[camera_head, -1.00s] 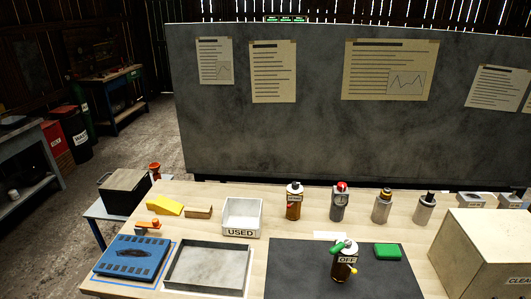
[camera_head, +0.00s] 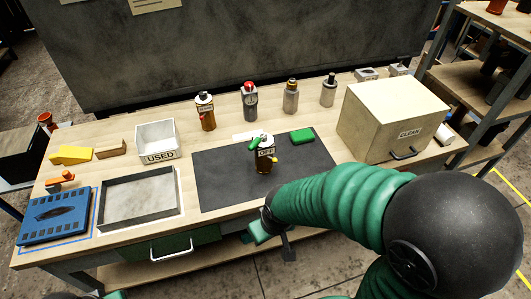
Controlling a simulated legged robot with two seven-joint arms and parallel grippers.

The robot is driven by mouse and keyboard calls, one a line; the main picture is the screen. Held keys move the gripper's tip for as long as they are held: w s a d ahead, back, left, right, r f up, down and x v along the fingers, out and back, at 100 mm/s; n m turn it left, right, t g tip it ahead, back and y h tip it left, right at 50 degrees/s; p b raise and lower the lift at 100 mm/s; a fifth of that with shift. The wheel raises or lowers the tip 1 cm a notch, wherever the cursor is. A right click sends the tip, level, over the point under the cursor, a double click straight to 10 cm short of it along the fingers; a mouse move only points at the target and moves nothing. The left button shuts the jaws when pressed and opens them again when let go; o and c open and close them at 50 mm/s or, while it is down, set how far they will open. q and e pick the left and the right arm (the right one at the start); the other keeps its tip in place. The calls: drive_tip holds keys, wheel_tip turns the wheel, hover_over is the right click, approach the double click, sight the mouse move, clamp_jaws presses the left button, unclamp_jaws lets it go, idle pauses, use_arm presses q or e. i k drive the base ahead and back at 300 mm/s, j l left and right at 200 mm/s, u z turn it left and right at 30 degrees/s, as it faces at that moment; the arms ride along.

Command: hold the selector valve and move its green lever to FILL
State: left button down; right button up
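The selector valve (camera_head: 264,158) stands upright on the dark mat (camera_head: 215,185), with a brown body and a white OFF label. Its green lever (camera_head: 254,142) sticks out to the upper left, and a small orange knob shows low on its right. My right gripper (camera_head: 269,246) is in front of the table's front edge, nearer to me than the valve and apart from it. Its fingers look spread, with nothing seen between them. My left gripper is not clearly seen; only a small green piece shows at the bottom edge.
Several bottle-like parts, including a red-topped one (camera_head: 250,100), stand behind the mat. A green block (camera_head: 302,135) lies on the mat. The CLEAN box (camera_head: 395,120) stands right; the USED bin (camera_head: 156,140), grey tray (camera_head: 139,198) and blue plate (camera_head: 55,215) are left.

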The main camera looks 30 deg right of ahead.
sight(263, 137)
drive_tip(key=i+l+z, duration=0.25)
drive_tip(key=l, duration=0.35)
drive_tip(key=i+l+z, duration=0.2)
drive_tip(key=i+l, duration=0.25)
drive_tip(key=l, duration=0.1)
